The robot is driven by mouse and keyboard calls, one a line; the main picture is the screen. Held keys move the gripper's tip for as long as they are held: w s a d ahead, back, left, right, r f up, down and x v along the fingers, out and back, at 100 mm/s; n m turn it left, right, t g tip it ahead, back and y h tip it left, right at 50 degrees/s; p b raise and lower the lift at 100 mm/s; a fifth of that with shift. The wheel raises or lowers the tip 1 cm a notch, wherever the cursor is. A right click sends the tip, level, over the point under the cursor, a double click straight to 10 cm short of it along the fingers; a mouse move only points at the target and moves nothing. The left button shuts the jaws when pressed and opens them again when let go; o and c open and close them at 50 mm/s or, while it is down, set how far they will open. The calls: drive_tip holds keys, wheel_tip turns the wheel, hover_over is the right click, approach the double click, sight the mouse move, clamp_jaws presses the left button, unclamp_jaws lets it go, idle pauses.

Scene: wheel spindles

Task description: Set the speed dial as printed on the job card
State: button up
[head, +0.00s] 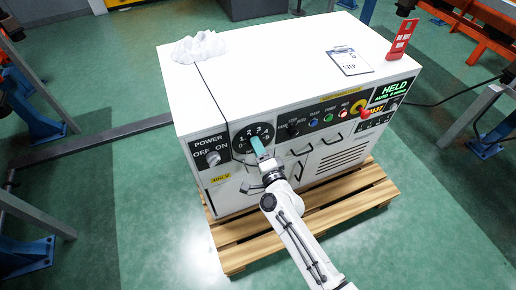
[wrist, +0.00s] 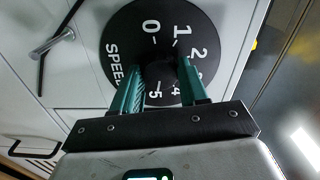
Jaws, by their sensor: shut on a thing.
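The speed dial (head: 243,137) is a black disc with white numbers on the front of the white machine. In the wrist view the dial (wrist: 124,30) shows 0 to 5 and the word SPEED. My gripper (head: 258,147) reaches the dial from the front with teal fingers. In the wrist view my gripper (wrist: 163,66) is shut on the dark knob (wrist: 160,69) at the dial's middle. The fingers hide part of it, and I cannot tell where its pointer stands. The job card (head: 349,61) lies on the machine's top; its print looks like a 5, but is small.
Left of the dial is a POWER OFF/ON switch (head: 213,158). To the right are buttons, lamps, a red part (head: 365,113) and a green HELD display (head: 394,90). The machine stands on a wooden pallet (head: 238,257).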

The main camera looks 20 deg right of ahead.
drive_tip(key=shift+f, duration=0.1)
drive_tip(key=o, duration=1)
drive_tip(key=shift+o, duration=0.2)
drive_tip(key=s+p, duration=0.1)
drive_tip(key=s, duration=0.9)
drive_tip(key=shift+s, duration=0.4)
